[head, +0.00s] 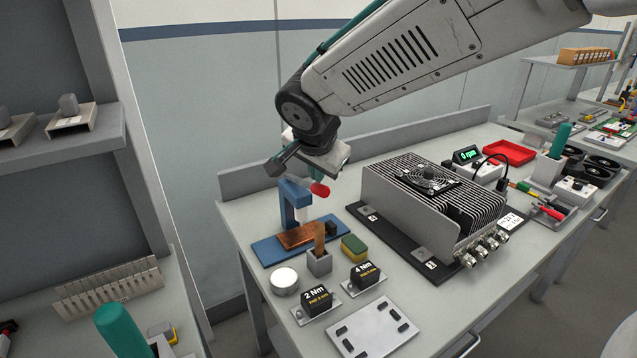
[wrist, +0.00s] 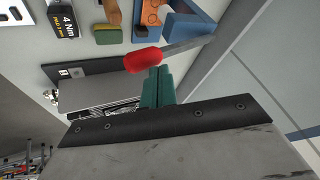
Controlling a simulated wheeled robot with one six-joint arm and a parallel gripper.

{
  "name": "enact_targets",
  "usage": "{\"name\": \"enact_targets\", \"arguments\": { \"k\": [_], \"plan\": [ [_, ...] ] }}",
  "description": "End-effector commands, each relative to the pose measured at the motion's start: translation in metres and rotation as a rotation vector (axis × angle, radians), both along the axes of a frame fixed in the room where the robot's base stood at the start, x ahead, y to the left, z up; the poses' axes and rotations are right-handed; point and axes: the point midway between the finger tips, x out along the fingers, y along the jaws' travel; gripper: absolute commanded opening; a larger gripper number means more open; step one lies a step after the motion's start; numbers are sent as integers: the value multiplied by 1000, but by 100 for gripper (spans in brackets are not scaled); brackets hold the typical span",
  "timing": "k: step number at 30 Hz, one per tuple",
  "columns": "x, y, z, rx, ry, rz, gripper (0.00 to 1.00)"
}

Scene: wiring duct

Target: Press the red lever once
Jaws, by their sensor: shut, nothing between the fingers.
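The red lever knob (head: 320,189) sits at the end of a grey lever arm on a blue press (head: 295,203) with a blue base, at the left part of the bench. In the wrist view the red knob (wrist: 143,60) lies right at the green fingertips, with its grey bar running to the blue press at upper right. My gripper (wrist: 157,72) is shut and empty, its fingers green. In the head view my gripper (head: 316,172) is just above the knob. I cannot tell whether the fingertips touch the knob.
A copper-brown plate (head: 300,236) lies on the press base. A finned heatsink box (head: 430,200) stands to the right. In front are a wooden-handled brush in a cup (head: 319,262), a sponge (head: 354,246), a white round tin (head: 284,281) and two black torque blocks (head: 318,299).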

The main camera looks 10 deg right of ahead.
Motion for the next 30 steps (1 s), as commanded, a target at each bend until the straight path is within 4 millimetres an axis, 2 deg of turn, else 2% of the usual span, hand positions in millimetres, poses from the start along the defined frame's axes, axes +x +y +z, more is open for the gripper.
{"name": "enact_targets", "arguments": {
  "k": [30],
  "plan": [
    [-3,-1,-12,1,1,0,0]
  ]
}}
